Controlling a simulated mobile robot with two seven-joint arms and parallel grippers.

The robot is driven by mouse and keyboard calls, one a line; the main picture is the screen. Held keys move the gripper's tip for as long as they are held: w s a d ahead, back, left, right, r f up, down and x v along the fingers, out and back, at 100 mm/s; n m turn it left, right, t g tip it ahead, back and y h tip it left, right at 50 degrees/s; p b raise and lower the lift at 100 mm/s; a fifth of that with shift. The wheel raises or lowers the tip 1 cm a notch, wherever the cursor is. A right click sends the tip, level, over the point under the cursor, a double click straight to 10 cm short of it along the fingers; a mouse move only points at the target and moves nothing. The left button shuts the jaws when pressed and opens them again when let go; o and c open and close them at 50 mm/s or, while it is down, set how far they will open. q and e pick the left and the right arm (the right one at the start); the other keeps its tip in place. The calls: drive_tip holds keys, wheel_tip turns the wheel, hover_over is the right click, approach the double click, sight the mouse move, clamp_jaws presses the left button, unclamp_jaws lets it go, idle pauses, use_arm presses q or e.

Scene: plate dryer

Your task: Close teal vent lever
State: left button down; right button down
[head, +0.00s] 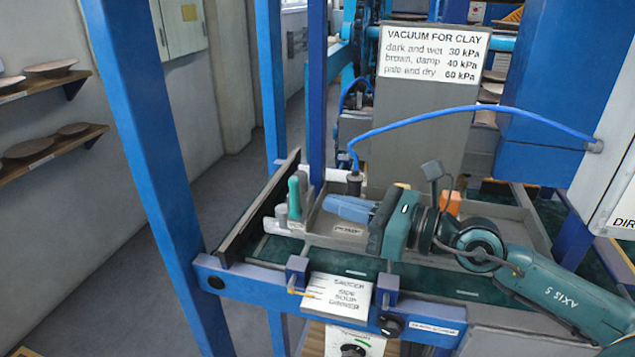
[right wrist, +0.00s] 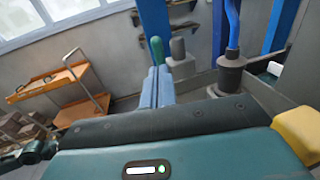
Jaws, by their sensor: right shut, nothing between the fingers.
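The teal vent lever (head: 294,198) stands roughly upright on a grey fitting at the left end of the tray in the head view. It also shows in the right wrist view (right wrist: 157,50), just beyond my fingertips. My right gripper (head: 328,205) reaches in from the right, its blue fingers pressed together and empty. In the head view the tips are right of the lever with a small gap; in the right wrist view the fingers (right wrist: 158,70) point at it and hide its lower part. Contact cannot be seen there. My left gripper is not in view.
A grey tray (head: 420,240) surrounds the work area, with a black hose fitting (head: 354,184) and blue hose behind my fingers. An orange block (head: 450,202) is right of my wrist. A dark rail (head: 262,205) and blue post (head: 150,150) stand left. A label card (head: 340,293) is in front.

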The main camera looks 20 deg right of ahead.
sight(299, 194)
drive_tip(key=p+x, duration=0.1)
drive_tip(key=x, duration=0.2)
drive_tip(key=shift+w+a+r, duration=0.15)
drive_tip(key=shift+w+a, duration=0.05)
drive_tip(key=shift+w+a+f, duration=0.2)
drive_tip(key=shift+w+a, duration=0.1)
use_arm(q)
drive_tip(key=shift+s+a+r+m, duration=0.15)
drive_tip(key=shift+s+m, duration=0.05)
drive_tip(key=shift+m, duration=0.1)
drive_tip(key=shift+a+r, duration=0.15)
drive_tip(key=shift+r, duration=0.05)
use_arm(e)
drive_tip(key=shift+r, duration=0.1)
